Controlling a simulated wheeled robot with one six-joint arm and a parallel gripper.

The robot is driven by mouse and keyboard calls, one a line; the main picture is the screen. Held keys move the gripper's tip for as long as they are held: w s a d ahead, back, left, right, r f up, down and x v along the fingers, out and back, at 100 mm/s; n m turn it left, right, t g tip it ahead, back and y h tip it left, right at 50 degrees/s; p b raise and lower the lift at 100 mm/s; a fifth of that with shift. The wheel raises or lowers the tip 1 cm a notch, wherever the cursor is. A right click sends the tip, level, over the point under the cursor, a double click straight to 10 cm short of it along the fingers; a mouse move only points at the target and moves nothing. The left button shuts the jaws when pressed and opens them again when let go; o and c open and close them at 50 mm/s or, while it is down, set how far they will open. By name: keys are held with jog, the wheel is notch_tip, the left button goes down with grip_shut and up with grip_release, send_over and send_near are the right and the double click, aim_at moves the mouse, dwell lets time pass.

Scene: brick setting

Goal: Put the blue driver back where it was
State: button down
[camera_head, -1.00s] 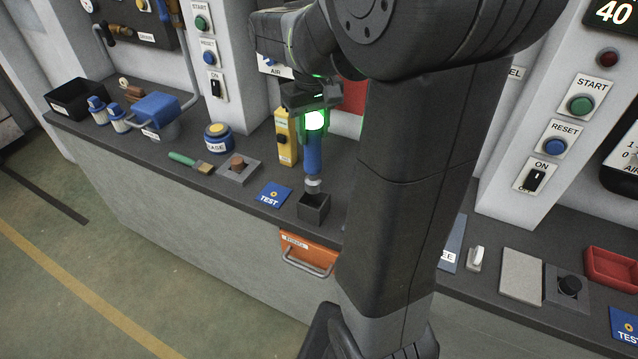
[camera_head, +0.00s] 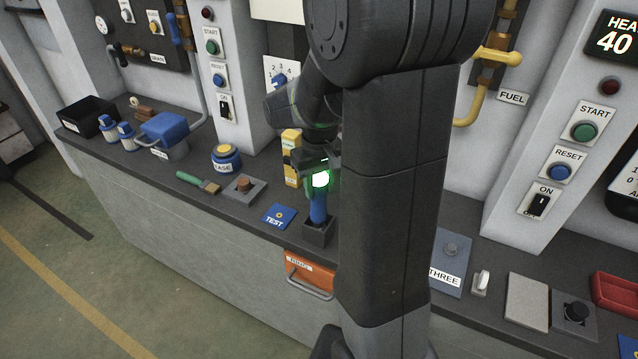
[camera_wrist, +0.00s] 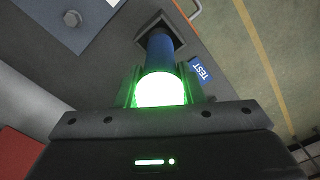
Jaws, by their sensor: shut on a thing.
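The blue driver (camera_head: 318,207) stands upright with its lower end inside a small dark square holder (camera_head: 318,233) near the bench's front edge. My gripper (camera_head: 319,184) is shut on the driver's upper part, just above the holder. A green-white glow lights the driver's top between the fingers. In the wrist view the driver (camera_wrist: 160,50) runs from my gripper (camera_wrist: 160,92) into the holder's opening (camera_wrist: 158,24). The driver's tip is hidden inside the holder, so I cannot tell whether it touches the bottom.
A blue TEST card (camera_head: 279,216) lies left of the holder. A yellow box (camera_head: 291,150) stands behind. A grey block with a brown knob (camera_head: 243,186) and a green-handled brush (camera_head: 198,182) lie further left. An orange drawer front (camera_head: 309,272) is below.

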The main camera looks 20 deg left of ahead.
aim_at(319, 176)
jog(key=c, duration=1)
grip_release()
jog(key=shift+f, duration=0.1)
jog(key=shift+o, duration=0.2)
notch_tip(319, 176, up, 12)
jog(key=shift+r, duration=0.15)
notch_tip(319, 176, down, 13)
jog(key=shift+r, duration=0.1)
notch_tip(319, 176, up, 3)
jog(key=shift+f, duration=0.1)
jog(key=shift+r, duration=0.65)
